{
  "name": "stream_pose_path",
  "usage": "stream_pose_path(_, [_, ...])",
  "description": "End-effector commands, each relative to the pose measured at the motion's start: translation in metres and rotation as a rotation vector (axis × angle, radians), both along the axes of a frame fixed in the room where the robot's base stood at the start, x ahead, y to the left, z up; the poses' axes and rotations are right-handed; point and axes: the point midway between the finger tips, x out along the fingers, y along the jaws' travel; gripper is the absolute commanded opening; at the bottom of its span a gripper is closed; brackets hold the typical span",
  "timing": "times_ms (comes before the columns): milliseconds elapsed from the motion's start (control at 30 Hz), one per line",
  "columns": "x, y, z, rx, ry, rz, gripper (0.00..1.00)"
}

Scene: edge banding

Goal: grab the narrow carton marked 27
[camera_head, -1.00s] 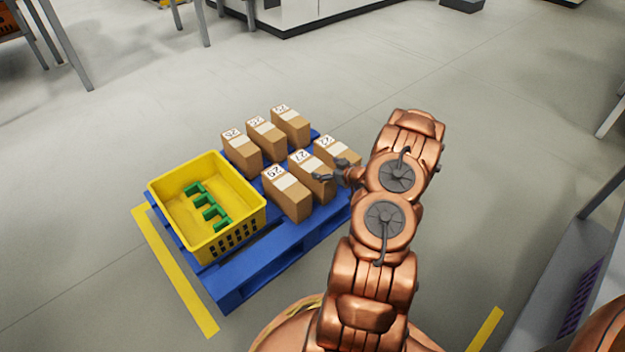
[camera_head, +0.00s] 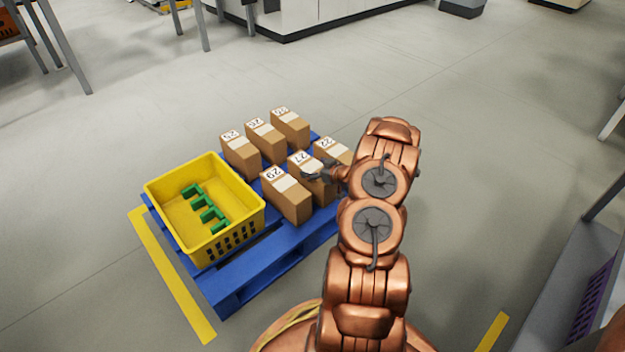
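The narrow brown carton marked 27 (camera_head: 300,161) stands upright on a blue pallet (camera_head: 265,265), in the middle of the nearer row between the cartons marked 29 (camera_head: 288,197) and 22 (camera_head: 338,152). My gripper (camera_head: 315,173) is at the right part of its top, coming in from the right. The dark fingers overlap the carton in the picture. I cannot tell whether they touch it or how far apart they are. Part of the carton's top and right side is hidden by the gripper.
Several more numbered cartons (camera_head: 265,140) stand in a row behind. A yellow crate (camera_head: 250,228) with green parts (camera_head: 205,205) stands on the pallet's left. Neighbouring cartons stand close on both sides of carton 27. The grey floor (camera_head: 480,170) to the right is clear.

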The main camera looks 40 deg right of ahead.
Motion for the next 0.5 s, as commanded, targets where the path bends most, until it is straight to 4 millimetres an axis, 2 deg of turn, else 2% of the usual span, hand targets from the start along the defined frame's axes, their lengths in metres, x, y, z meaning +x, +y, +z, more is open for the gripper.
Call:
stream_pose_path(67, [-0.0002, -0.0001, 0.0001, 0.0, 0.0, 0.0, 0.82])
stream_pose_path(500, [-0.0004, -0.0001, -0.0001, 0.0, 0.0, 0.0, 0.36])
